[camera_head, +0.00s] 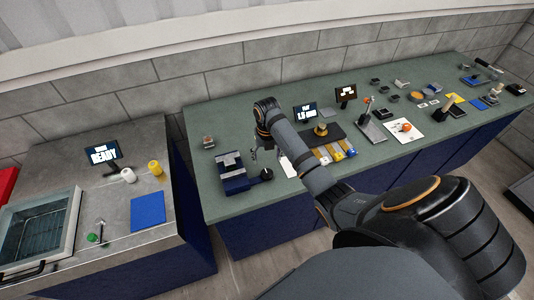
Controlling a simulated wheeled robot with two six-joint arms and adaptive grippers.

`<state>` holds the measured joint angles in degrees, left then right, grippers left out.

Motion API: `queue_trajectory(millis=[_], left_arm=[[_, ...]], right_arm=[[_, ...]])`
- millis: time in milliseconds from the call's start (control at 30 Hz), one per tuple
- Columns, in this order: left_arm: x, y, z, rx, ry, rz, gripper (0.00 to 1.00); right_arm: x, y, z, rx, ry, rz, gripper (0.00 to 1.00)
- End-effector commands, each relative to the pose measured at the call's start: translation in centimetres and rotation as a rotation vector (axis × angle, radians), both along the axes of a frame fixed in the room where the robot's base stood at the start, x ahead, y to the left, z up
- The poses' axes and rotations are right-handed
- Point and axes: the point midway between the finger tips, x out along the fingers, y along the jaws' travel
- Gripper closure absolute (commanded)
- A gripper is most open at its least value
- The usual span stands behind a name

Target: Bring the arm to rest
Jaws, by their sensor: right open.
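My right arm reaches in from the lower right of the head view and stretches over the green-topped bench (215,183). My right gripper (264,155) is at its far end, small and partly dark against the bench top. Whether the fingertips touch anything is too small to tell. My left gripper is not in view.
Left of a gap stands a grey counter (100,195) with a "READY" screen (103,152), white and yellow spools (155,168), a blue pad (148,210) and a metal basin (40,235). Screens, a black pad and several small parts crowd the bench right of my gripper.

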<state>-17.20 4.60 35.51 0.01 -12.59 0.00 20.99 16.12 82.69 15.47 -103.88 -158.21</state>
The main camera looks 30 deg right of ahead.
Motion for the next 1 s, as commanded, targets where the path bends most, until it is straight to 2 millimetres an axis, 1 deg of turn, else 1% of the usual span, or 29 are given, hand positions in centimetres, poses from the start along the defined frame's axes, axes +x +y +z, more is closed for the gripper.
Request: queue_trajectory(millis=[33,100,200,733,767,867,967,1000], left_arm=[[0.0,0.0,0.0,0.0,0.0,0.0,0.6],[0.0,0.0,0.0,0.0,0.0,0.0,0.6],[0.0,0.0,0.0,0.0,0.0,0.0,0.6],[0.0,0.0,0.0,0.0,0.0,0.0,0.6],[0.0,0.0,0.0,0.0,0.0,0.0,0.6],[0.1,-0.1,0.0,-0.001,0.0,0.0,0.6],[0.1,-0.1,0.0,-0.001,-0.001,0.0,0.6],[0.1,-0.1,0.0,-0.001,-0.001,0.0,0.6]], right_arm=[[0.0,0.0,0.7,0.0,-0.001,0.0,0.29],[0.1,0.0,1.4,-0.001,-0.002,0.0,0.29],[0.0,0.0,1.7,-0.001,0.0,0.0,0.29],[-0.2,0.1,1.6,-0.001,-0.001,-0.018,0.29],[-0.4,0.2,1.4,-0.003,-0.003,-0.043,0.29],[-1.9,1.1,0.3,-0.014,-0.024,-0.223,0.29],[-4.5,2.4,-1.0,-0.018,-0.067,-0.539,0.29],[-5.8,3.0,-1.4,-0.013,-0.088,-0.684,0.29]])
